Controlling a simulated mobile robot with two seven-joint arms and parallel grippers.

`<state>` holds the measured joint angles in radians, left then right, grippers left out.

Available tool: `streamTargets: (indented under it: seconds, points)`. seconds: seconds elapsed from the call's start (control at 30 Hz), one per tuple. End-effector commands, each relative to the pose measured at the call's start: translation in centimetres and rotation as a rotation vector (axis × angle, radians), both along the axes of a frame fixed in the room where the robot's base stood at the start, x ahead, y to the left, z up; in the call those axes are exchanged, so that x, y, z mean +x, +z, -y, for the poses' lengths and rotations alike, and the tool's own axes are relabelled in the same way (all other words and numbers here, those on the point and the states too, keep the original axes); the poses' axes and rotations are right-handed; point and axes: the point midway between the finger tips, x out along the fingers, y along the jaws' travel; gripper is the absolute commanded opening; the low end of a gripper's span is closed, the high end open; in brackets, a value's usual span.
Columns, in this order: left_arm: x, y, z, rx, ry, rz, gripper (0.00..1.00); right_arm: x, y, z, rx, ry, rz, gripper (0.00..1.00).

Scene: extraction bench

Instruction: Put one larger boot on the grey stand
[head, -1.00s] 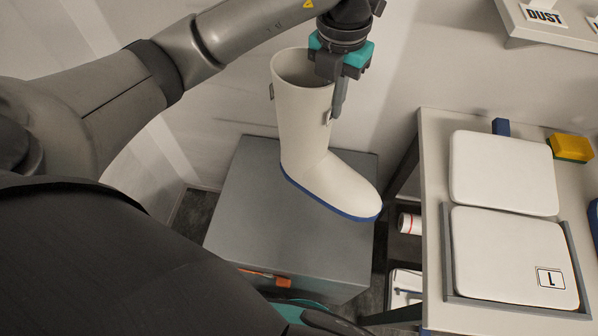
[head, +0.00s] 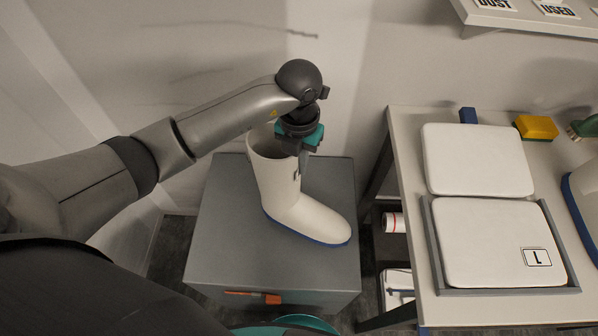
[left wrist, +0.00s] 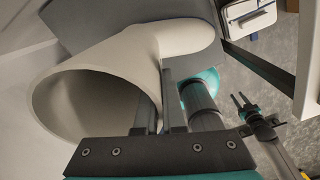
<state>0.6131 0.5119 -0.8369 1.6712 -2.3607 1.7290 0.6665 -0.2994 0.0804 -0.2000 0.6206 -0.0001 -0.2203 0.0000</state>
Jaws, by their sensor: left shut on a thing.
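A cream boot with a blue sole (head: 268,182) stands upright over the top of the grey stand (head: 222,225), its toe toward the lower right. Its sole looks on or very near the top; I cannot tell if it fully touches. My left gripper (head: 301,172) is shut on the right side of the boot's shaft, near the rim. In the left wrist view the boot (left wrist: 120,55) shows its open mouth, with the fingers at the shaft wall. My right gripper (left wrist: 242,101) seems to show small in the left wrist view, its two fingers apart.
A table (head: 408,150) at the right holds two white pads, one marked L (head: 500,235) in a grey tray, and a yellow sponge (head: 536,127). A white thing with a blue edge is cut off at the right. A white roll (head: 392,222) lies beneath the table.

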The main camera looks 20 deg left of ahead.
Motion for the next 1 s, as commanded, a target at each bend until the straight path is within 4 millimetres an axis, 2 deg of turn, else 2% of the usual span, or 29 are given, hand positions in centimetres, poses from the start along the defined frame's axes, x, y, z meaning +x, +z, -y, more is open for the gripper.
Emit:
streamTargets:
  seconds: [0.27,0.67,0.7,0.9,1.0]
  points:
    - [0.0,-3.5,0.1,-0.002,-0.001,0.001,0.00,0.0,-0.6,0.0,0.001,0.000,0.000,0.36]
    - [0.1,-4.1,0.0,-0.001,-0.001,0.003,0.00,-0.1,-0.8,-0.1,0.001,0.000,0.000,0.36]
    - [0.0,-4.1,0.0,0.000,-0.001,-0.001,0.10,0.0,-0.8,-0.1,0.001,-0.001,0.000,0.36]
    - [-0.1,-4.1,0.0,0.000,-0.001,-0.001,0.32,-0.1,-0.7,-0.1,0.001,-0.001,-0.001,0.36]
    - [-0.1,-4.1,0.0,0.000,-0.001,-0.001,0.36,-0.1,-0.8,-0.1,0.001,-0.001,-0.001,0.36]
